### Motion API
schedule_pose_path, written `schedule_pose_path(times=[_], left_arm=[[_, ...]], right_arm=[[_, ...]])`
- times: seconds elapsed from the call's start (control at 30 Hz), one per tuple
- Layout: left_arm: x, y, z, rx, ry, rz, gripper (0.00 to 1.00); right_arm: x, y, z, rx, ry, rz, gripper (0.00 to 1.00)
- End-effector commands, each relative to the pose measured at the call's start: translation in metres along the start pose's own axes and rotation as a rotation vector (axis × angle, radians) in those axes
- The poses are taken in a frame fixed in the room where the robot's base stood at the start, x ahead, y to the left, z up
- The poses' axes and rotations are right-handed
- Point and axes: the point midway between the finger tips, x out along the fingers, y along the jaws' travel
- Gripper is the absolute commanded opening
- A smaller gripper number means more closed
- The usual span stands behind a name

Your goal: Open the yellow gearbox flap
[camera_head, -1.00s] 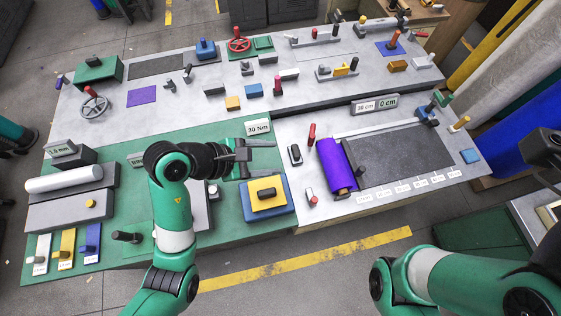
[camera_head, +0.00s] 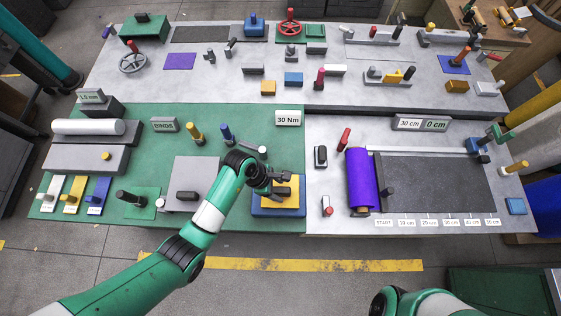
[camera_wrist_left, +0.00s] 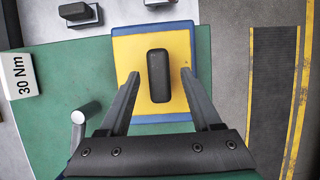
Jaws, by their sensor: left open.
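The yellow gearbox flap (camera_head: 289,203) lies flat and closed on a blue base (camera_head: 278,214) at the front edge of the green mat. In the left wrist view the yellow flap (camera_wrist_left: 130,48) carries a dark, rounded bar handle (camera_wrist_left: 158,76). My left gripper (camera_head: 281,183) is over the flap with its jaws open. In the left wrist view its fingertips (camera_wrist_left: 161,74) appear on either side of the handle, with a gap on each side. I cannot tell how far above the flap they are. My right gripper is out of view.
A grey plate with a dark handle (camera_head: 186,196) lies left of the gearbox. A 30 Nm sign (camera_head: 288,118) stands behind it. A purple felt roll (camera_head: 362,180) lies to the right. The floor in front is clear.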

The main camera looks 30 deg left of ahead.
Motion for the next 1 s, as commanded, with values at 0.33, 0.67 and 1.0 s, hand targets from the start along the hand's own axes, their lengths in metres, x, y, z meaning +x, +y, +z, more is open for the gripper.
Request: schedule_pose_path(times=[0.33,0.67,1.0], left_arm=[[0.018,0.001,0.001,0.002,-0.001,0.002,0.65],[0.018,0.000,0.001,0.001,-0.001,0.001,0.22],[0.018,0.000,0.001,0.001,-0.001,0.001,0.00]], right_arm=[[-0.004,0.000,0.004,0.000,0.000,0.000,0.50],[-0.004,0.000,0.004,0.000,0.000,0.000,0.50],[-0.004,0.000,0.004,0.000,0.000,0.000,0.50]])
